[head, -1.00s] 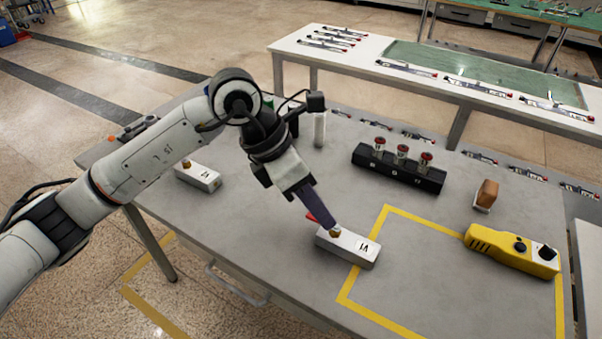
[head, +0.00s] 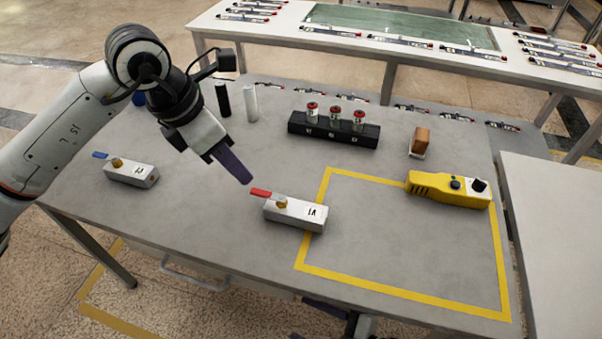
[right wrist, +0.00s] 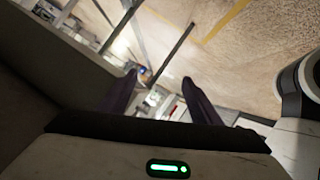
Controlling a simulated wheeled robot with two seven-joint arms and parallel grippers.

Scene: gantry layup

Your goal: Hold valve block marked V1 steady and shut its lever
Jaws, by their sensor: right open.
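The valve block V1 (head: 312,221) is a pale box lying on the grey table, its marked end to the right. Its red lever (head: 261,193) reaches left from the brass stem (head: 281,203), roughly along the block and past its left end. V1 cannot be made out in the right wrist view.
A similar block with a blue lever (head: 131,173) lies at the left. A black rack with red-topped cylinders (head: 333,131), a brown block (head: 420,141) and a yellow device (head: 448,189) stand right and behind. Yellow tape marks a mostly bare area right of V1.

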